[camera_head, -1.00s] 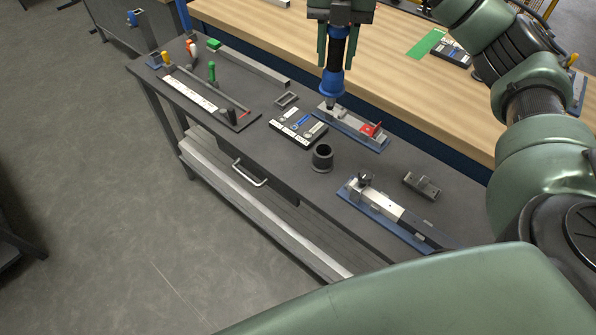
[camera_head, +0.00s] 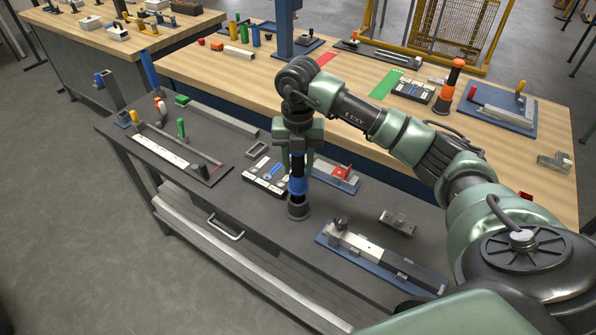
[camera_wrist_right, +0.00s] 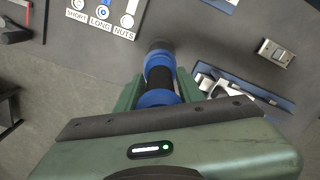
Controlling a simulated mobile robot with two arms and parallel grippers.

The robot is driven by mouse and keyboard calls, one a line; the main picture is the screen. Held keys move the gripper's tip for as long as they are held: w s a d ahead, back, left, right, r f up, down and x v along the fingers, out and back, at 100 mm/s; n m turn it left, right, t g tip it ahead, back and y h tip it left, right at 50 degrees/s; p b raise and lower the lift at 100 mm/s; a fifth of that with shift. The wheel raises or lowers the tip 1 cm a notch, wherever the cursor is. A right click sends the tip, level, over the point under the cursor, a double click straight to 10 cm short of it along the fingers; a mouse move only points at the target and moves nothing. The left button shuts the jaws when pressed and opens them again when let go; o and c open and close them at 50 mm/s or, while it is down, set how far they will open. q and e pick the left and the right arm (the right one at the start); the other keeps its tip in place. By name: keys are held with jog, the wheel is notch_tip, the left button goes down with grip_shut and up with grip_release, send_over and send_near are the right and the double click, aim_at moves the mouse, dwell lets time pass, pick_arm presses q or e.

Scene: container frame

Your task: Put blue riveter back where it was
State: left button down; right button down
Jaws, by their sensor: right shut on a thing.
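The blue riveter (camera_head: 297,186), with blue collars and a black grip, stands upright in my right gripper (camera_head: 297,160). The gripper is shut around its upper part. The riveter's lower end is at the dark round holder (camera_head: 298,208) on the grey workbench. Its tip is hidden and seems to be inside the holder. In the right wrist view the riveter (camera_wrist_right: 160,76) lies between the green fingers, with the dark holder (camera_wrist_right: 160,46) just beyond it. My left gripper does not show.
A labelled tray (camera_head: 265,174) and a fixture with a red part (camera_head: 337,172) stand close to the holder. A blue-based fixture (camera_head: 375,252) and a grey block (camera_head: 397,222) are to the right. An orange riveter (camera_head: 449,85) stands on the wooden table behind.

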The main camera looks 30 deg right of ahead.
aim_at(298, 176)
notch_tip(298, 176, down, 3)
jog(key=shift+f+p, duration=0.1)
jog(key=shift+p, duration=0.25)
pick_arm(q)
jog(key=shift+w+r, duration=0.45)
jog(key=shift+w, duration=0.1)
pick_arm(e)
jog(key=shift+f+b, duration=0.4)
jog(key=c, duration=0.9)
grip_release()
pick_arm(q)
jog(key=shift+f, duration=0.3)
